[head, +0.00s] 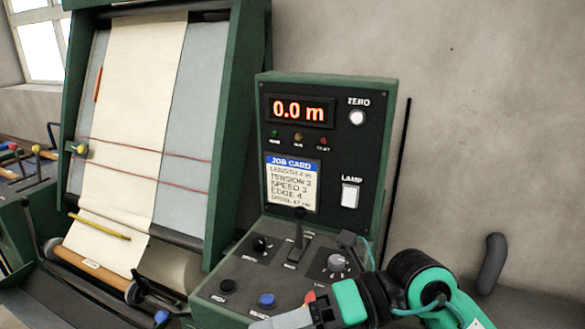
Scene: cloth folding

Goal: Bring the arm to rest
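My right arm comes in from the lower right, with teal and black links. Its gripper (290,318) is at the bottom edge of the head view, in front of the sloped control panel (215,284). The gripper is partly cut off by the frame, and I cannot tell whether its fingers are open or shut. I see nothing held in it. My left gripper is not in view.
A green console has a display (299,110) reading 0.0 m, a job card (292,184), a lamp switch (349,195), a lever (299,230) and knobs. Left of it, cream cloth (135,110) hangs on a frame. A grey wall (480,130) stands behind.

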